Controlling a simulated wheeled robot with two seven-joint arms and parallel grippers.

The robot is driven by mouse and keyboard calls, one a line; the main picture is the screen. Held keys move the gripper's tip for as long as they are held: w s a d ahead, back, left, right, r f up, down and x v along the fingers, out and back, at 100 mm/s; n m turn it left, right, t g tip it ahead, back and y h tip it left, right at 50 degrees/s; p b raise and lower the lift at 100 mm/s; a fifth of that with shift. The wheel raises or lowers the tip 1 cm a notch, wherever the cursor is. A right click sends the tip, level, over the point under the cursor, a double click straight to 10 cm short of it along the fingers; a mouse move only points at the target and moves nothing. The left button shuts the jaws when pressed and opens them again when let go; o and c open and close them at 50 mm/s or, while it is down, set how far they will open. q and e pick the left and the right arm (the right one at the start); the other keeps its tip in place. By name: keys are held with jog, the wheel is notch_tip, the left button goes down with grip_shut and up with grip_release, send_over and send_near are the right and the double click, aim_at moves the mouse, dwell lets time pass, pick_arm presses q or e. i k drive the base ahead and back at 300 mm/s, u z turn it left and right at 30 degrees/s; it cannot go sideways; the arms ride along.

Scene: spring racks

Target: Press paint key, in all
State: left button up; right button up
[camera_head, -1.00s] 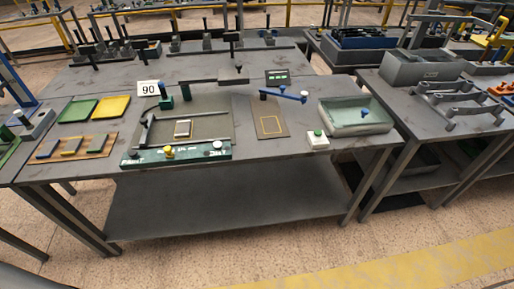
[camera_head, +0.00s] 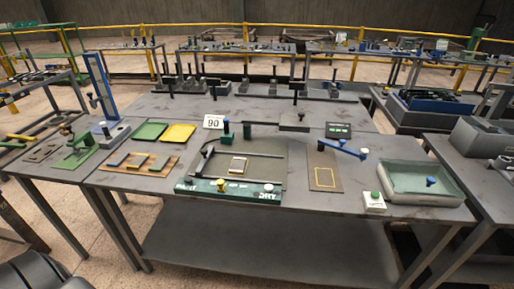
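Behind the panel a small framed plate (camera_head: 237,166) lies on a dark board. Neither gripper is in view. A dark rounded shape at the lower left may be part of my arm.
A white box with a green button (camera_head: 374,202) sits at the table's front right, beside a green-grey tray (camera_head: 463,190). A blue lever (camera_head: 342,148) and a sign reading 90 (camera_head: 213,122) stand behind. Green and yellow plates (camera_head: 178,134) lie at the left. A blue post (camera_head: 100,88) rises there.

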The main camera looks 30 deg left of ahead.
aim_at(188, 179)
jog(key=u, duration=1.45)
